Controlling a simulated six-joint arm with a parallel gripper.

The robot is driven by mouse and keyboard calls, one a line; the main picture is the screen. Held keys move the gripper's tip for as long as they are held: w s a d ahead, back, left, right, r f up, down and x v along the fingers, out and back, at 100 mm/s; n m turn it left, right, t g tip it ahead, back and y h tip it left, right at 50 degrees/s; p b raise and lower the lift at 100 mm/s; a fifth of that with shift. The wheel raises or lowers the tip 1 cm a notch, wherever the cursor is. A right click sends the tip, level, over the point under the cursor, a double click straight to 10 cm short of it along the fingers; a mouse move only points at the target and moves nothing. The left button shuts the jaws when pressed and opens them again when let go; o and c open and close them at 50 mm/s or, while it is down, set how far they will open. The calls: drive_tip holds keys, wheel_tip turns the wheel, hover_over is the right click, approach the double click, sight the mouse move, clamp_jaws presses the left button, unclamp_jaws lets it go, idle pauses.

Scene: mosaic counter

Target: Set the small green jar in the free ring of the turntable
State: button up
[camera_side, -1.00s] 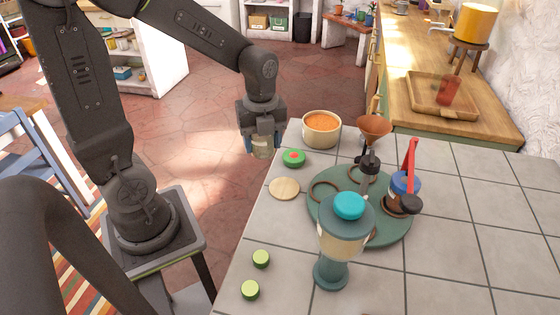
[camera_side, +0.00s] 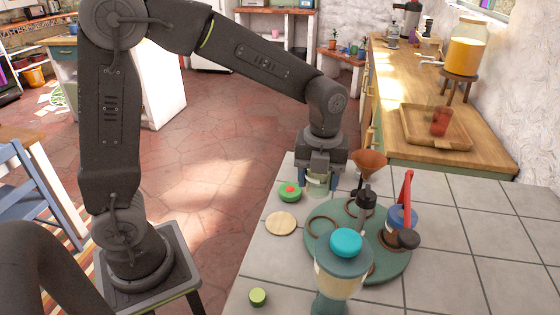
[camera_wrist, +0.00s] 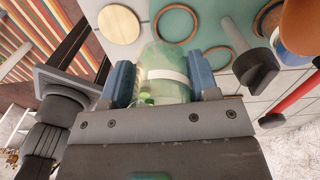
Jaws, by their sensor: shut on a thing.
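My gripper (camera_side: 320,180) is shut on the small green jar, a pale green glass jar with a white band. The jar (camera_side: 317,187) hangs between the blue fingers near the counter's back edge, behind the turntable. The wrist view shows the jar (camera_wrist: 165,72) between both fingers. The round green turntable (camera_side: 345,215) stands on the tiled counter with brown rings on it. Its left ring (camera_side: 309,228) looks empty. A blue jar (camera_side: 401,217) stands at its right side. A black-topped grey item (camera_side: 367,197) stands near its back ring.
A teal-lidded dispenser (camera_side: 341,262) stands in front and hides part of the turntable. A brown funnel (camera_side: 369,163) rises behind it. A wooden disc (camera_side: 281,223), a green-and-red round item (camera_side: 290,191) and a small green cylinder (camera_side: 258,297) lie left. The right counter tiles are clear.

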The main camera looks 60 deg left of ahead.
sight(326, 193)
drive_tip(key=shift+w+d+f+m, duration=0.1)
drive_tip(key=shift+w+d+m, duration=0.05)
drive_tip(key=shift+d, duration=0.4)
drive_tip(key=shift+w+d+f+m, duration=0.1)
drive_tip(key=shift+d+m, duration=0.05)
drive_tip(key=shift+d, duration=0.4)
drive_tip(key=shift+d+f, duration=0.1)
drive_tip(key=shift+f, duration=3.35)
drive_tip(key=shift+f, duration=0.9)
drive_tip(key=o, duration=1.1)
drive_tip(key=shift+c, duration=0.2)
drive_tip(key=shift+r, duration=3.5)
